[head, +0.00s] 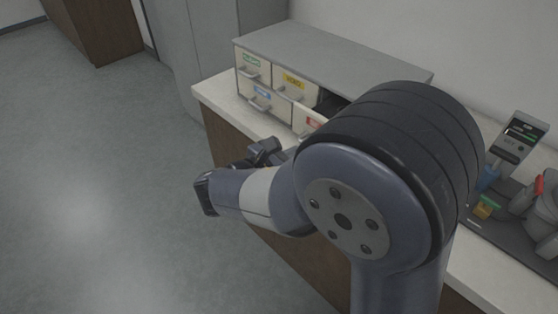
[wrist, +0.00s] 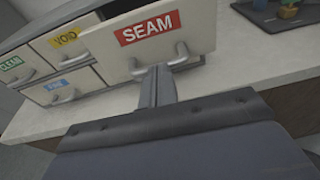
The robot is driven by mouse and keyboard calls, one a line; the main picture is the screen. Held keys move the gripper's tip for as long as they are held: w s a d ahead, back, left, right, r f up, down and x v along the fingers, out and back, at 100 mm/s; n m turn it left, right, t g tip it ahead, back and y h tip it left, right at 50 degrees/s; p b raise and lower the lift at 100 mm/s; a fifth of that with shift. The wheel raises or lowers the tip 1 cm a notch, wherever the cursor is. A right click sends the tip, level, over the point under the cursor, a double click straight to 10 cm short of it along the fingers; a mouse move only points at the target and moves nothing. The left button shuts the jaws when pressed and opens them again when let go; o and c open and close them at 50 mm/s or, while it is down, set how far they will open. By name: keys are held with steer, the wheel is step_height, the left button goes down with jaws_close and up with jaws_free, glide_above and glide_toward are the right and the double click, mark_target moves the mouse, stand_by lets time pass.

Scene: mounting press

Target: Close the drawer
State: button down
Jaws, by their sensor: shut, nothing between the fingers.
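The drawer with the red SEAM label (wrist: 160,40) stands pulled out of the grey cabinet (head: 330,52). In the head view its front (head: 304,119) shows partly past my arm, with a dark opening behind it. Its curved metal handle (wrist: 183,56) is in the wrist view.
The drawers labelled VOID (head: 293,84), green (head: 252,68) and blue (head: 262,97) sit flush in the cabinet. The pale countertop (head: 215,90) runs beneath. A grey tray (head: 490,228) with a device (head: 518,138) and colored parts lies at right. The floor at left is clear.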

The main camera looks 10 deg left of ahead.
steer(key=x, duration=0.3)
steer(key=r+x, duration=0.1)
steer(key=x, duration=0.2)
steer(key=r+x, duration=0.1)
steer(key=x, duration=0.2)
steer(key=shift+w+d+f+p, duration=0.1)
steer(key=shift+w+d+p, duration=0.25)
steer(key=shift+w, duration=0.2)
steer(key=shift+r, duration=0.25)
